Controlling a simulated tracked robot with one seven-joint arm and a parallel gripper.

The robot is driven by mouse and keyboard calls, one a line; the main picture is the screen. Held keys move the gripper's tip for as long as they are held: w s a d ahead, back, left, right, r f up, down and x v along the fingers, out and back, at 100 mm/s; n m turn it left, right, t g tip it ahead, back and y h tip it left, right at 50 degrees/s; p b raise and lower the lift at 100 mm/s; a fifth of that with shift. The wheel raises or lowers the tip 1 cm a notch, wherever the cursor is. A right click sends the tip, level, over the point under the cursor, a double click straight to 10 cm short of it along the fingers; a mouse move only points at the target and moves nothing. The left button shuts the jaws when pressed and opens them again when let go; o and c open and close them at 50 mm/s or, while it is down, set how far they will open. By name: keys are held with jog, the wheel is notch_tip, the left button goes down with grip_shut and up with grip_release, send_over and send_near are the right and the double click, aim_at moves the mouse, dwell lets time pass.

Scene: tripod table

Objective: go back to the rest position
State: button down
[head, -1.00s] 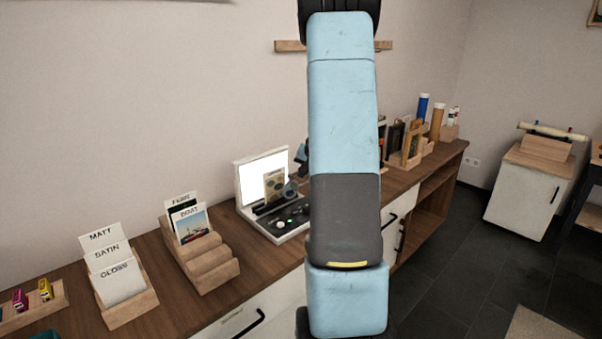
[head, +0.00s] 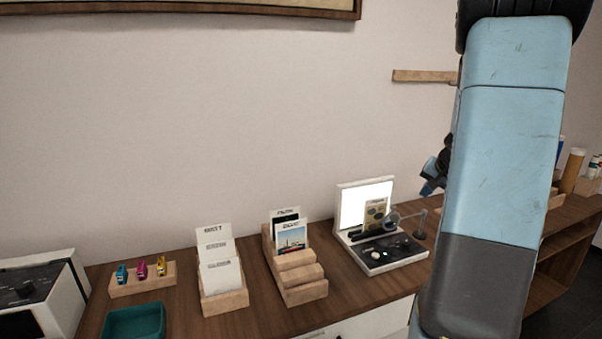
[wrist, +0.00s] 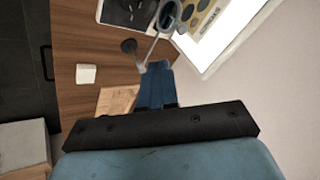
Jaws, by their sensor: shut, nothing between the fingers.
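My arm stands large across the right of the head view. My gripper (head: 428,186) shows as small blue fingers left of the arm, raised above the counter near the lit console. In the wrist view its blue fingers (wrist: 156,72) are together with nothing held. Past them is a grey-rimmed magnifier on a thin stand (wrist: 168,16); the frames do not show clearly how far apart they are. The white console (head: 372,262) with a lit panel and a card stands on the wooden counter.
On the counter (head: 170,325) stand a stepped card holder (head: 303,292), a paper holder (head: 226,302), a rack with small coloured items (head: 165,282) and a teal tray (head: 135,320). A white machine (head: 60,290) is at far left. A wall shelf (head: 424,76) is behind my arm.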

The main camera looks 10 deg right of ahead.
jog(key=s+a+r+n+y, duration=0.1)
jog(key=s+a+r+n, duration=0.3)
jog(key=a, duration=0.8)
jog(key=s+a+r+n+y, duration=0.1)
jog(key=s+a+r, duration=0.4)
jog(key=a, duration=0.6)
jog(key=s+a+r+n+h, duration=0.1)
jog(key=s+a+n, duration=0.1)
jog(key=s+a, duration=0.3)
jog(key=s+a+r+n+g, duration=0.1)
jog(key=s+a, duration=0.4)
jog(key=s, duration=0.6)
jog(key=shift+s+a+r+n+h, duration=0.15)
jog(key=shift+a+r+n+h, duration=0.2)
jog(key=shift+n, duration=0.35)
